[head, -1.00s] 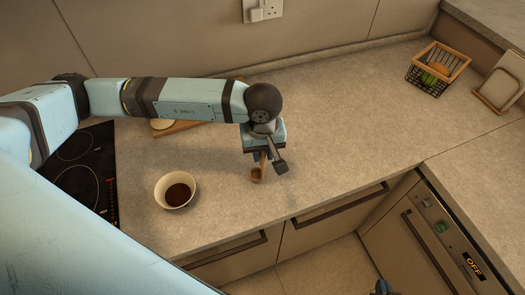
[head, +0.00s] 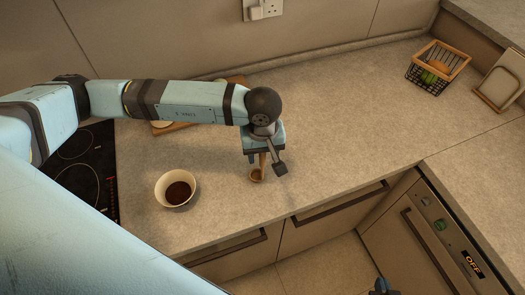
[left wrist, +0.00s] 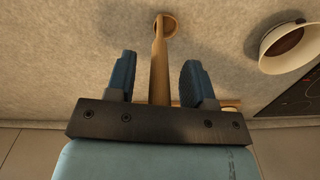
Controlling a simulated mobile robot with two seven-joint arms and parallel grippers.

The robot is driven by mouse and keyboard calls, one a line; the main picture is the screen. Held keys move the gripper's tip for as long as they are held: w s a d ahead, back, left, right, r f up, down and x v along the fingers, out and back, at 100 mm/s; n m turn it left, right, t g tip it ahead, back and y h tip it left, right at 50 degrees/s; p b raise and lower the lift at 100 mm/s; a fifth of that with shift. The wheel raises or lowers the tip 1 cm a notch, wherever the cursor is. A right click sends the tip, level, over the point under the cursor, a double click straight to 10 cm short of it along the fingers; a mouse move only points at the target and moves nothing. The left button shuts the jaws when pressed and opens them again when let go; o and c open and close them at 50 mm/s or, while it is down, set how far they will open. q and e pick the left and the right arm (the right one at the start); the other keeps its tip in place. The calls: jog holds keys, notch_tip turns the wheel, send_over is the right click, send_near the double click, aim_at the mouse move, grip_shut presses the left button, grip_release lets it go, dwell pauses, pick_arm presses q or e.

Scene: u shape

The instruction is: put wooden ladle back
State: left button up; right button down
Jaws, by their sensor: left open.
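The wooden ladle (head: 257,173) is over the counter, its bowl end near the front edge and its handle rising under my left gripper (head: 264,158). In the left wrist view the ladle handle (left wrist: 158,62) runs between the two blue fingers of my left gripper (left wrist: 158,80), with a gap on each side. The gripper is open and around the handle, not clamping it. The handle's upper end is hidden by the gripper. A small part of my right gripper (head: 382,287) shows at the bottom edge; its jaws cannot be made out.
A cream bowl with dark contents (head: 160,197) stands left of the ladle; beyond it is a black hob (head: 78,178). A wooden board (head: 192,127) lies behind my left arm. A wire basket (head: 437,68) stands far right. The counter's middle is clear.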

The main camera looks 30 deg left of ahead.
pick_arm(q)
notch_tip(320, 180, up, 11)
jog(key=b, duration=0.3)
jog(key=shift+r, duration=0.6)
jog(key=shift+f, duration=0.1)
